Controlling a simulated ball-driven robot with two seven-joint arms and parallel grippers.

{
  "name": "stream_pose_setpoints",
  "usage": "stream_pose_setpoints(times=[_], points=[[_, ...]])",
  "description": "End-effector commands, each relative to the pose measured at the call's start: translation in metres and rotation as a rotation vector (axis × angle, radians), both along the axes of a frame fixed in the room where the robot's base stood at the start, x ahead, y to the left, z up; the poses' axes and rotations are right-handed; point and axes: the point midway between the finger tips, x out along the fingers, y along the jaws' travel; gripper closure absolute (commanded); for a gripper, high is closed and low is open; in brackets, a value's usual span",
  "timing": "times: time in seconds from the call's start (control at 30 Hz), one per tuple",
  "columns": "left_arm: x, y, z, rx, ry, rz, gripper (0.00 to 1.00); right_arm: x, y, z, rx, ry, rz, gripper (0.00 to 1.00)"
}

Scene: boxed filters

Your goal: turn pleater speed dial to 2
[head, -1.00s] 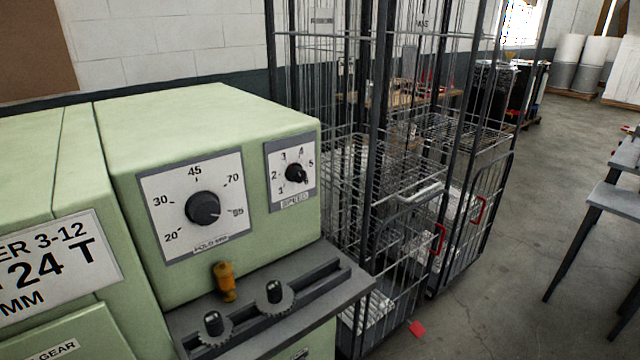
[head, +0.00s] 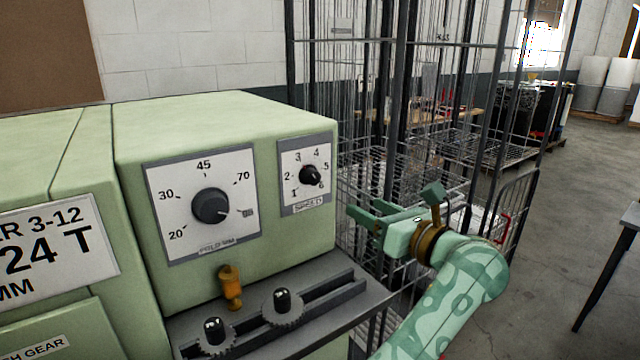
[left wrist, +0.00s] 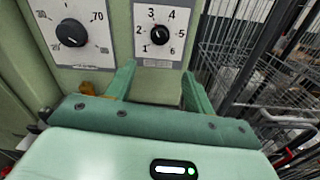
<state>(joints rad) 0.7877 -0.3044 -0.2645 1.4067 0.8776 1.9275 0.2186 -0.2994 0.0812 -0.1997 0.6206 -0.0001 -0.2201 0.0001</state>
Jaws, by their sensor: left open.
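The speed dial (head: 310,175) is a small black knob on a white scale plate marked 1 to 6, on the front of the pale green pleater (head: 225,118). Its pointer aims to the lower right, near 6. The dial also shows in the left wrist view (left wrist: 160,33), above and between my fingers. My left gripper (head: 356,214) is open and empty, to the right of and below the dial, apart from it. Its two green fingers show in the left wrist view (left wrist: 160,82). My right gripper is not in view.
A larger fold dial (head: 210,206) sits left of the speed dial. Below, a dark ledge (head: 350,300) with two small knobs and an orange handle (head: 230,287) juts out. Wire cage carts (head: 515,215) stand close on the right.

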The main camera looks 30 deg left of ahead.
Motion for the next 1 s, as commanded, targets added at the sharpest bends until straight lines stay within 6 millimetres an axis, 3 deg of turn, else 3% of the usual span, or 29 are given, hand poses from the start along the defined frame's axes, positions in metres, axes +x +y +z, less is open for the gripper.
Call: stream_pose_setpoints(times=[0.6, 0.8, 1.0], points=[[0.045, 0.128, -0.001, 0.009, 0.004, 0.004, 0.47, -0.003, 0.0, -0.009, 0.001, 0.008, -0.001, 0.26], [0.053, 0.146, -0.001, 0.007, 0.004, 0.002, 0.47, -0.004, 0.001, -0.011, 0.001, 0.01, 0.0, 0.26], [0.054, 0.15, 0.0, 0.007, 0.004, 0.001, 0.47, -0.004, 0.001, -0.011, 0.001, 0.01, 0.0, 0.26]])
